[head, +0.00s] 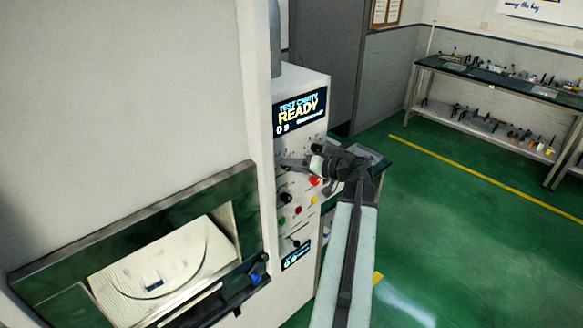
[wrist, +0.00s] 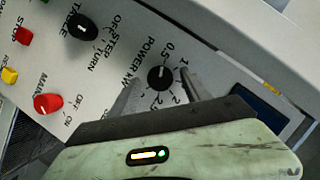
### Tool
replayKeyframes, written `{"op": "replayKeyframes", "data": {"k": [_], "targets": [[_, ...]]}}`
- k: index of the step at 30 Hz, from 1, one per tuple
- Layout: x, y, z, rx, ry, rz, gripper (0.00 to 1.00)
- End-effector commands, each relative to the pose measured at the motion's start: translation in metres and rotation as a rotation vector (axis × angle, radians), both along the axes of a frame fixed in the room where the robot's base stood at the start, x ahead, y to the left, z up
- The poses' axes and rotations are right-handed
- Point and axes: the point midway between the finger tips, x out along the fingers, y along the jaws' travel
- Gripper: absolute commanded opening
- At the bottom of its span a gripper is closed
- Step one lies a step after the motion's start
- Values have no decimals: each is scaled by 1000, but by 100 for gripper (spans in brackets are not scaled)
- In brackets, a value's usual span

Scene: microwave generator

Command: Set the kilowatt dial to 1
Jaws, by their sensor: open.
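The kilowatt dial (wrist: 159,78) is a small round black knob with a white mark, under the label POWER kW in the wrist view. Printed numbers around it include 0.5, 1 and 2. The exact number the mark points at is hard to tell. My gripper (wrist: 163,88) is open, with one finger to the left and one to the right of the dial; contact is not visible. In the head view my gripper (head: 290,163) is at the control panel (head: 300,245) and covers the dial.
The wrist view shows a table knob (wrist: 82,26), a red mains knob (wrist: 47,103) and a small screen (wrist: 258,108). The head view shows a READY display (head: 300,110), the open microwave cavity (head: 165,270) at left and a tool bench (head: 500,80) at back right.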

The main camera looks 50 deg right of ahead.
Motion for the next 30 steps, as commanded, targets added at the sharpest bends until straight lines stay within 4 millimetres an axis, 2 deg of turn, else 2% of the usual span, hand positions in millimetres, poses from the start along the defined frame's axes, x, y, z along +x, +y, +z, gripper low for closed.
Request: {"op": "replayKeyframes", "data": {"k": [9, 15, 16, 17, 18, 21, 30], "targets": [[6, 3, -1, 1, 0, 3, 56], [7, 3, -1, 0, 1, 4, 0], [7, 3, -1, 0, 1, 4, 0], [11, -12, -1, 0, 0, 7, 0], [9, -4, -1, 1, 0, 6, 0], [8, 2, -2, 8, 0, 5, 0], [8, 5, -7, 129, -7, 9, 0]]}}
